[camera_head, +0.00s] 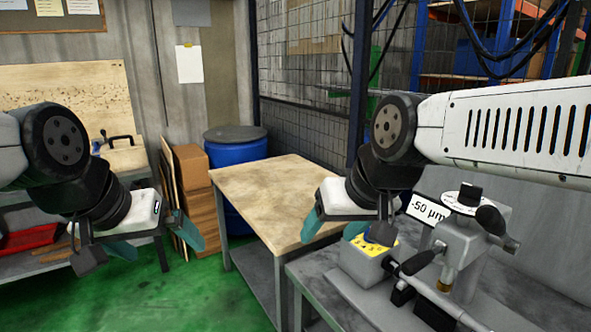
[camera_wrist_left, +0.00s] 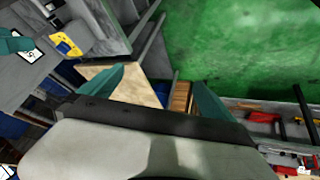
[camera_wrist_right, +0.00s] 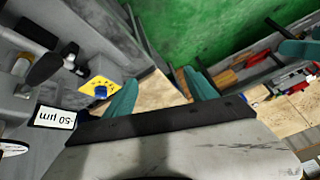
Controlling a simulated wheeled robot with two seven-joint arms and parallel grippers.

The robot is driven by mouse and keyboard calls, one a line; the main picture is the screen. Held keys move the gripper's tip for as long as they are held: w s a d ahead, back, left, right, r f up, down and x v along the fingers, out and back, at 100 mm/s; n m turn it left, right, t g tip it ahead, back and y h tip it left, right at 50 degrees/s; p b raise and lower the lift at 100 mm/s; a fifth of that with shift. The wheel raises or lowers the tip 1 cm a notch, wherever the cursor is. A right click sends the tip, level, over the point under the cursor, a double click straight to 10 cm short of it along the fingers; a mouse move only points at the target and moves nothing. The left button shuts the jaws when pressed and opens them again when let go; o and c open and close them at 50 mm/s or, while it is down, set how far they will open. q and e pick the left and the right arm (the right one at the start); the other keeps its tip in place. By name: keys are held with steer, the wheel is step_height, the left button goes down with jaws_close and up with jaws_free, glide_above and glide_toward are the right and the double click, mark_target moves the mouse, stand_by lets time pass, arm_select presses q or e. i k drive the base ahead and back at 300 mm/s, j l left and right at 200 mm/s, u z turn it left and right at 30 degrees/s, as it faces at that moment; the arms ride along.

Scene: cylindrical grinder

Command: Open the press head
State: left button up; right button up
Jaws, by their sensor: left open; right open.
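The grey grinder machine (camera_head: 470,240) stands on a metal bench at the right of the head view. It has black-knobbed levers (camera_head: 418,262), a round white dial on top (camera_head: 462,202) and a "-50 µm" label (camera_head: 428,208). I cannot tell for sure which part is the press head. A yellow control box (camera_head: 366,250) with a blue knob sits beside it. My right gripper (camera_head: 335,228) is open and empty, left of the machine and apart from it. My left gripper (camera_head: 155,243) is open and empty over the green floor, far from the machine.
A wooden-topped table (camera_head: 270,195) stands in the middle, left of the grinder bench. A blue barrel (camera_head: 236,148) is behind it. A shelf with a red tray (camera_head: 36,236) is at the left. A wire mesh fence (camera_head: 305,125) runs behind. Green floor (camera_head: 205,300) is free at the front.

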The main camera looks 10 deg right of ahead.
mark_target(456, 246)
steer(key=z, duration=1.75)
steer(key=k, duration=0.55)
steer(key=k+j+u, duration=0.1)
steer(key=k, duration=0.45)
